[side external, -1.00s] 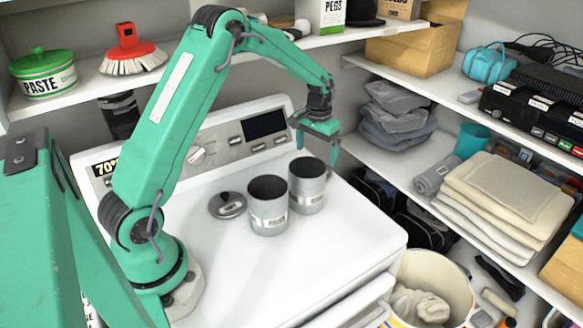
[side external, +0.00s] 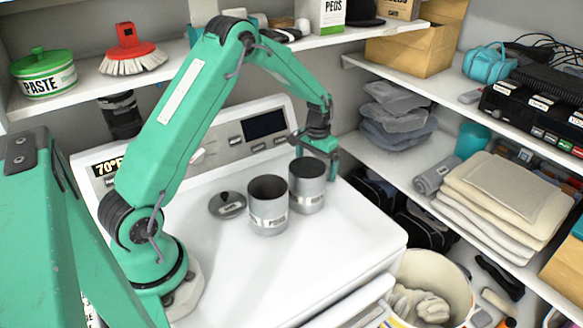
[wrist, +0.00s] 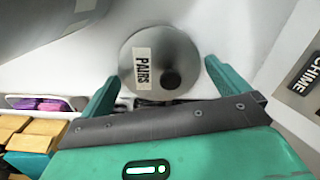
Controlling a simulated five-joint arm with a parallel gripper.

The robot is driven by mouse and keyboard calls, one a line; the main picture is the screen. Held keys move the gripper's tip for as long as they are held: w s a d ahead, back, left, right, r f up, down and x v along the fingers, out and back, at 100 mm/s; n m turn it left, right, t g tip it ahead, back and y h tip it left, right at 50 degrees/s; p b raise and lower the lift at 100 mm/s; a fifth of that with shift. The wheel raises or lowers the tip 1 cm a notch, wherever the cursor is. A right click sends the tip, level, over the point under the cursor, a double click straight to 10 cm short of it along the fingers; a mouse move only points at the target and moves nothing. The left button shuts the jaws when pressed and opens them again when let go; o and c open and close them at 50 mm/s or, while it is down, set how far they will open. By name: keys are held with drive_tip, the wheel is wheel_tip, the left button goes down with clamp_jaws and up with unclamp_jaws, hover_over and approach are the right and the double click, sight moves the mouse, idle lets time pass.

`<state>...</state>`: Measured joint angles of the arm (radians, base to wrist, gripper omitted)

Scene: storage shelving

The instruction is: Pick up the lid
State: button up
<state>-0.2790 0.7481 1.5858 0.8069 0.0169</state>
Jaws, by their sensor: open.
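A round grey lid (wrist: 150,45) with a dark knob and a "PAIRS" label lies on the white top in the wrist view. My gripper (wrist: 162,70) is open and empty, with one green finger on each side of this lid. In the side external view my gripper (side external: 318,152) is low behind the right canister, which hides that lid and part of the fingers. Another grey lid (side external: 227,206) with a dark knob and a label lies flat left of the canisters.
Two open grey canisters, the left (side external: 268,212) and the right (side external: 307,192), stand side by side on the white appliance top (side external: 290,260). The control panel (side external: 222,148) rises behind. Shelves hold grey folded cloths (side external: 395,125) at the right. The front of the top is clear.

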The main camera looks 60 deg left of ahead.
drive_tip(key=c, duration=0.7)
drive_tip(key=shift+r, duration=0.1)
drive_tip(key=shift+r, duration=5)
